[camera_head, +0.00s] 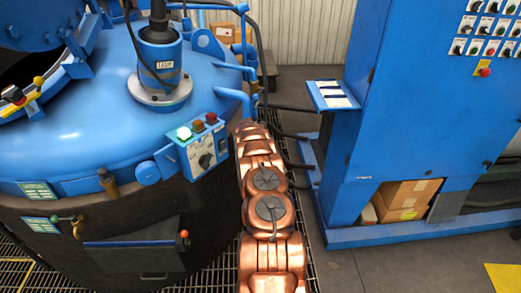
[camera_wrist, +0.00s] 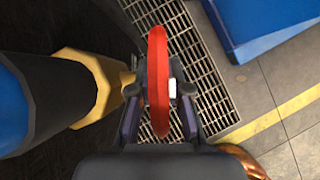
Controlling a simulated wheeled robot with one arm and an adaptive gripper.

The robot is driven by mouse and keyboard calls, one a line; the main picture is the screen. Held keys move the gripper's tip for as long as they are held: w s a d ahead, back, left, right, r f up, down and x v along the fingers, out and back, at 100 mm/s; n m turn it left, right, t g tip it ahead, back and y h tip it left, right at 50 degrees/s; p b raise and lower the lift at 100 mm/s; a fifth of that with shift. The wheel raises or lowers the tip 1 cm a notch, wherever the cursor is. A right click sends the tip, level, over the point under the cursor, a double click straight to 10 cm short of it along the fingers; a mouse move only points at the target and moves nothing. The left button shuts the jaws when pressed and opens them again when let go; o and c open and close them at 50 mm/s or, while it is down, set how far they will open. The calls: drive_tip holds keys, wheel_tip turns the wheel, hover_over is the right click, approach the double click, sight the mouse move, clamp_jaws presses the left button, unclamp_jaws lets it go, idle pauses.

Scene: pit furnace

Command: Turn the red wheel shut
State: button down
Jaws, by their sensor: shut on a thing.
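In the wrist view the red wheel (camera_wrist: 158,60) is seen nearly edge-on as a tall, narrow red shape. It stands between the two dark fingers of my gripper (camera_wrist: 160,92), which is shut on it. A yellow brass-coloured fitting (camera_wrist: 98,88) lies just left of the fingers, beside a dark pipe with a blue part. How the wheel joins this fitting is partly hidden by the left finger. In the head view neither the wheel nor my gripper shows; my copper-coloured arm reaches along the right side of the furnace.
The round blue furnace (camera_head: 110,125) fills the left of the head view, with a small button panel (camera_head: 200,145) on its side. A blue control cabinet (camera_head: 425,120) stands at right. Black cables hang near my arm. Floor grating (camera_wrist: 195,55) lies below the gripper.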

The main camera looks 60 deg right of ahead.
drive_tip(key=shift+r, duration=0.1)
idle(0.3)
drive_tip(key=c, duration=1.1)
unclamp_jaws()
drive_tip(key=shift+v, duration=5.9)
drive_tip(key=shift+a, duration=0.1)
